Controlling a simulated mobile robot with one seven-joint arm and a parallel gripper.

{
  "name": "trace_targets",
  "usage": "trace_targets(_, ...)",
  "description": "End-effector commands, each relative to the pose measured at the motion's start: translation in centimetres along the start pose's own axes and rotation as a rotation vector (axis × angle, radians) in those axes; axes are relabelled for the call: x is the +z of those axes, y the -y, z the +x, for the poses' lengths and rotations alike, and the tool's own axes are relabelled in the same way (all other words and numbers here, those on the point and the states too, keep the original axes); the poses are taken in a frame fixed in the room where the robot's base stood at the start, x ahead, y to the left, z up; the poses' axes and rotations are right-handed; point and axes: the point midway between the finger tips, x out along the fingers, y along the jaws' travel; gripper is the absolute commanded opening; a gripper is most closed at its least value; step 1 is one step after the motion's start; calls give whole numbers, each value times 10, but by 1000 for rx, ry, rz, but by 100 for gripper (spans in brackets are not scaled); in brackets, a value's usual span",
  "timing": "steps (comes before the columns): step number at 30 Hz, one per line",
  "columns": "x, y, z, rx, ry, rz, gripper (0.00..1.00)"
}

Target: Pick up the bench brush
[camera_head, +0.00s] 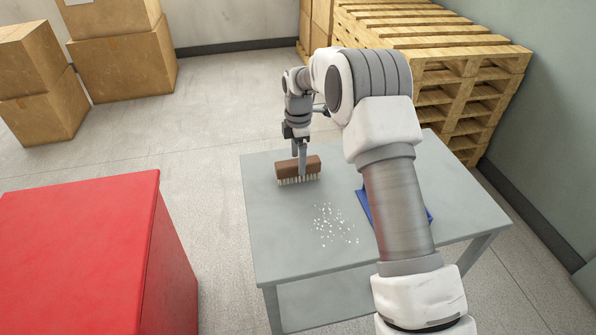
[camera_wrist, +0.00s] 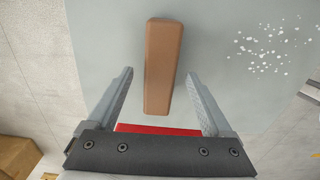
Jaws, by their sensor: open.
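The bench brush (camera_head: 286,171) is a brown wooden block with pale bristles. It rests bristles down on the grey table near the table's far left part. In the wrist view the brush (camera_wrist: 162,62) lies lengthwise, its near end between my two open fingers, with a gap on each side. My gripper (camera_head: 301,160) points down at the brush from above, and one finger hides part of the brush in the head view. My gripper also shows in the wrist view (camera_wrist: 161,95), open and empty. The bristles are hidden in the wrist view.
The grey table (camera_head: 270,235) also bears scattered white bits (camera_head: 334,224) and a blue item (camera_head: 363,205) partly hidden by my arm. A red cabinet (camera_head: 80,250) stands at the left. Cardboard boxes (camera_head: 125,65) and stacked wooden pallets (camera_head: 470,75) stand behind.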

Motion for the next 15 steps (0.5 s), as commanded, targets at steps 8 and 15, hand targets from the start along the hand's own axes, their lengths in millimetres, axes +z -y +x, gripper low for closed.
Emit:
trace_targets(8, -2, 0, 42, -3, 0, -1, 85)
trace_targets(15, -1, 0, 43, -1, 0, -1, 83)
